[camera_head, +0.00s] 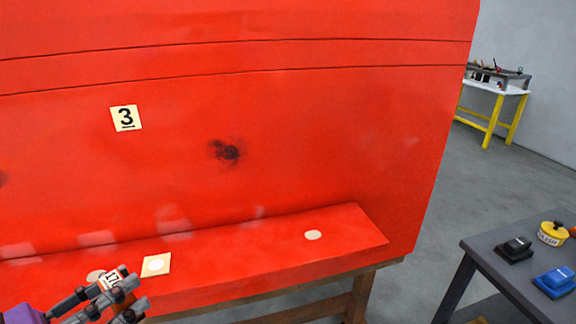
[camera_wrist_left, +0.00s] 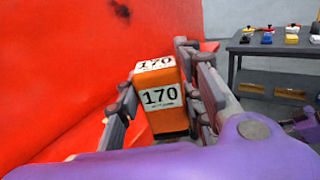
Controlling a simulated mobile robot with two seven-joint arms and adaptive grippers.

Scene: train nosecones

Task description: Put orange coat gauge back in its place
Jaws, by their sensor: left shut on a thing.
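My left gripper (camera_head: 110,299) is at the bottom left of the head view, in front of the red nosecone's ledge. It is shut on the orange coat gauge (camera_head: 112,281), a small block with a white label. In the left wrist view the gauge (camera_wrist_left: 162,98) stands between the two fingers of the left gripper (camera_wrist_left: 160,95), with "170" on its labels. Part of the gauge is hidden by the fingers.
The red nosecone (camera_head: 300,130) fills most of the head view, with its ledge (camera_head: 340,250) below. A dark table (camera_head: 500,262) at the lower right holds a black item (camera_head: 515,249), a blue item (camera_head: 555,281) and a yellow round item (camera_head: 552,233). Grey floor lies between.

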